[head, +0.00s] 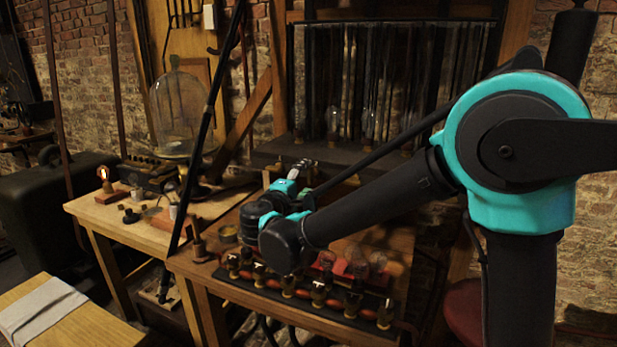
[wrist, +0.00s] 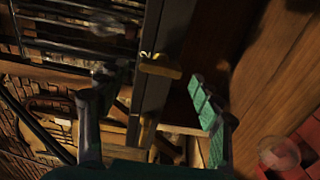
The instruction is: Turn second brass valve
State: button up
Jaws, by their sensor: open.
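A row of several small brass valves (head: 318,293) stands on a dark strip along the front of the workbench in the head view. In the wrist view a brass fitting with a crosswise handle (wrist: 160,67) sits on a dark upright-running bar, just beyond the fingertips. A second brass piece (wrist: 148,130) shows lower on that bar. In the head view my gripper (head: 298,172) is over the back of the bench, partly hidden by my arm.
A dark shelf (head: 340,155) with glass tubes stands behind the bench (head: 225,212). Glass bulbs (head: 355,262) on red bases sit behind the valve row. A bell jar (head: 180,112) stands on the left table. A thin dark pole (head: 208,120) rises at the bench's left.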

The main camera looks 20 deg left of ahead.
jog(key=s, duration=0.9)
jog(key=shift+a, duration=0.35)
